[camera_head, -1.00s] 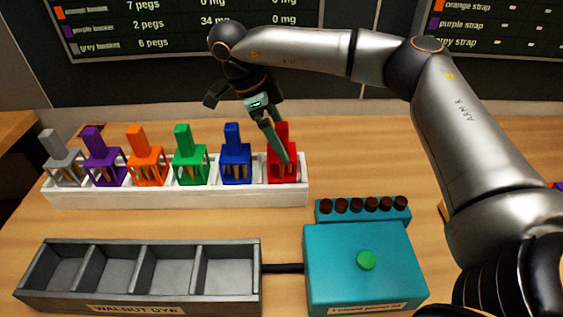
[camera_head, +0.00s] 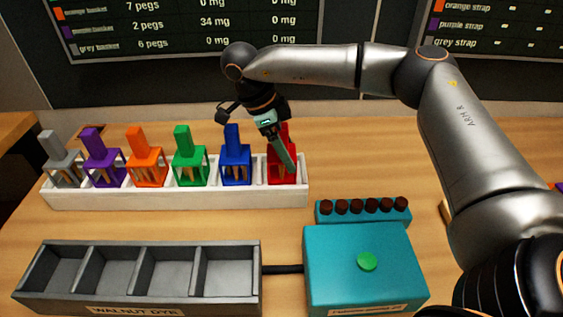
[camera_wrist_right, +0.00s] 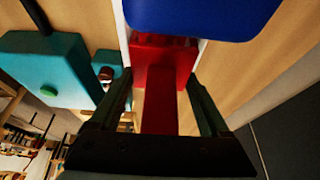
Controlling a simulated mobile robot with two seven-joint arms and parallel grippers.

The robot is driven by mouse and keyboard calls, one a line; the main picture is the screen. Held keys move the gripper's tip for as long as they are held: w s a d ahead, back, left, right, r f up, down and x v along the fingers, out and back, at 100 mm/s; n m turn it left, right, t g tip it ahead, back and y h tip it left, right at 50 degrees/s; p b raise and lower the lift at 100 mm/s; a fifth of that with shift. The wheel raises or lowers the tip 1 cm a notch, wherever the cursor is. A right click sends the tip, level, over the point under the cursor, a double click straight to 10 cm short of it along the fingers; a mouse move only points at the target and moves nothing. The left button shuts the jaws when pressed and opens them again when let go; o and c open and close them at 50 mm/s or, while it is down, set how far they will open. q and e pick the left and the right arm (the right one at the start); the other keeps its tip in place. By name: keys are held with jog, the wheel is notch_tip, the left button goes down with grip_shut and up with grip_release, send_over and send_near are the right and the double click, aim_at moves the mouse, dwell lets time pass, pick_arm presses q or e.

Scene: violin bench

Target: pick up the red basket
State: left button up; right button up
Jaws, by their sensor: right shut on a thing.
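The red basket (camera_head: 281,172) stands upright in the right end slot of the white rack (camera_head: 180,196). My right gripper (camera_head: 287,157) reaches down from above and is shut on the red basket's upright handle. In the right wrist view the red basket (camera_wrist_right: 160,62) lies between the two fingers of the right gripper (camera_wrist_right: 162,98), with its handle running back toward the palm. In the head view the near finger covers part of the basket. My left gripper is not in view.
A blue basket (camera_head: 236,172) stands just left of the red one, with green, orange, purple and grey baskets further left. In front are a grey four-part trough (camera_head: 262,278) and a teal box (camera_head: 330,285) with a green button. Bare table lies right of the rack.

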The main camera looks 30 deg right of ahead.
grip_shut()
jog(key=shift+r, duration=0.1)
